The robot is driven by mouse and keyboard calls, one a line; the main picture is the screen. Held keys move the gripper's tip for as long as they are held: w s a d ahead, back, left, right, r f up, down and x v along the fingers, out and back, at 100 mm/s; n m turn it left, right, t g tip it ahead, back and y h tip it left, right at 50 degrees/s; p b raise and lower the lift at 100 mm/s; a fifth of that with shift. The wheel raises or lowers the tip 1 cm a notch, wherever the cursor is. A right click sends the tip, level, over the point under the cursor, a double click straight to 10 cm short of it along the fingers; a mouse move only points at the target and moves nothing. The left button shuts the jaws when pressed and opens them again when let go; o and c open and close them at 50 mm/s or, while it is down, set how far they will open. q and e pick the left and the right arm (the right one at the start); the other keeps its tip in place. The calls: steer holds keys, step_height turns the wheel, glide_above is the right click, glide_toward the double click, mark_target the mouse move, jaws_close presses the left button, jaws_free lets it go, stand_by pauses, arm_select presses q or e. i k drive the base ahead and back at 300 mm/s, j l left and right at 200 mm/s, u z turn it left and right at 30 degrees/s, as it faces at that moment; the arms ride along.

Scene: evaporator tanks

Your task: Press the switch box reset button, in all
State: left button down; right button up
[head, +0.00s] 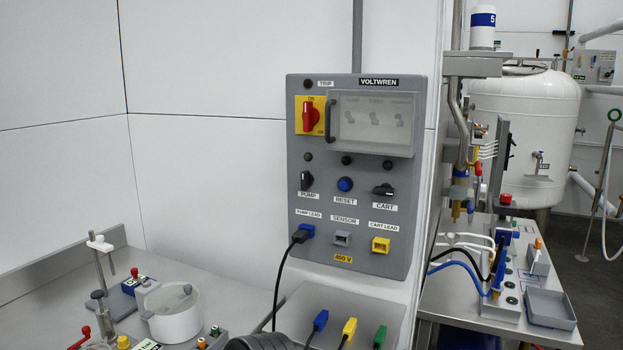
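The grey switch box (352,262) labelled VOLTWREN is mounted upright on the wall in the middle of the head view. Its round blue reset button (345,184) sits above the RESET label, between the black PUMP knob (306,180) and the black CART knob (383,191). A red rotary switch (310,116) on a yellow plate is at upper left, beside a clear window cover (370,124) with a dark handle. The TRIP lamp (308,84) and the small round lamps above the knobs look dark.
Blue, yellow and green plugs (349,327) stand below the box. A bench with a pot (173,318) is at left; another bench and a white tank (525,110) are at right.

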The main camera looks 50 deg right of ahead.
mark_target(344, 185)
steer(key=z, duration=1.85)
